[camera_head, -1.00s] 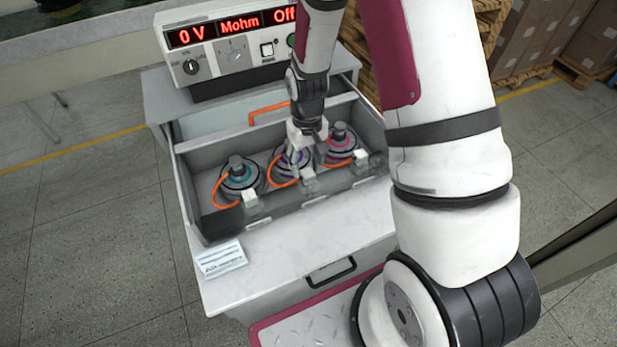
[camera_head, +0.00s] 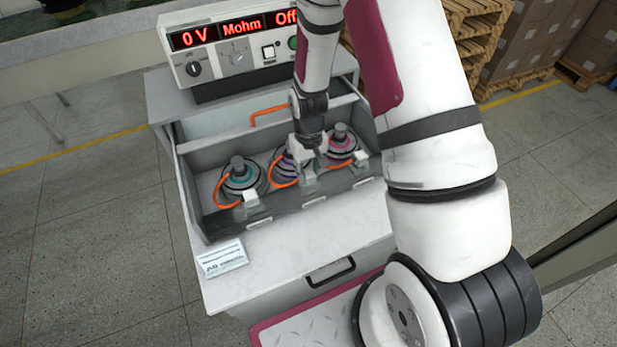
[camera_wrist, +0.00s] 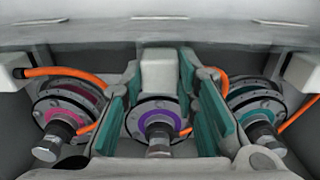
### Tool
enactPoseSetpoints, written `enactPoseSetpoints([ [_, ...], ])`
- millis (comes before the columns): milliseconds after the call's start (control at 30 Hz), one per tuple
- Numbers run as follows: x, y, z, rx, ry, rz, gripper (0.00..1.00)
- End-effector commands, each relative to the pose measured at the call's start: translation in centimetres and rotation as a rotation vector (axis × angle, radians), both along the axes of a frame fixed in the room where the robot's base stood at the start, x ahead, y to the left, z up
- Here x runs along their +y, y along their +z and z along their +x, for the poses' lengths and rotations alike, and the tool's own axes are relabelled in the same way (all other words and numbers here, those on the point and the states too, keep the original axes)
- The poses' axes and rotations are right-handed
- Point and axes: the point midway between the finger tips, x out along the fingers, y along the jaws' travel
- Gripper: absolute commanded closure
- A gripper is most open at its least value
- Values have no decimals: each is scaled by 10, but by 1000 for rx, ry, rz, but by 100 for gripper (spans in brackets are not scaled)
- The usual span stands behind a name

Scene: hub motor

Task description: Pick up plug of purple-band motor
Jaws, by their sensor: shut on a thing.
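The purple-band motor (camera_head: 288,168) sits in the middle of the grey bin, partly hidden by my gripper in the head view. Its purple ring (camera_wrist: 168,118) and dark shaft show in the wrist view. Its white block-shaped plug (camera_wrist: 159,73) stands near the bin's front wall, with an orange cable at the motor. My gripper (camera_wrist: 159,80) has its teal-padded fingers on both sides of this plug and is shut on it. In the head view my gripper (camera_head: 308,168) reaches down over the purple-band motor. The plug appears still at the front wall.
A teal-band motor (camera_head: 240,177) stands left and a pink-band motor (camera_head: 342,146) right, each with an orange cable and white plug. Bin walls (camera_head: 205,222) enclose them closely. A meter (camera_head: 235,48) reading "0 V Mohm Off" stands behind. A label card (camera_head: 222,259) lies in front.

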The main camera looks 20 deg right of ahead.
Motion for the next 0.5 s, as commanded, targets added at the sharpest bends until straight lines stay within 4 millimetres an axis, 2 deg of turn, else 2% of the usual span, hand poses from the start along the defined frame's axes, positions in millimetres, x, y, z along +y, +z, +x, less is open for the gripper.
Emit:
enactPoseSetpoints([
  [267,0,6,1,-2,0,0,100],
  [500,0,32,2,-4,0,0,100],
])
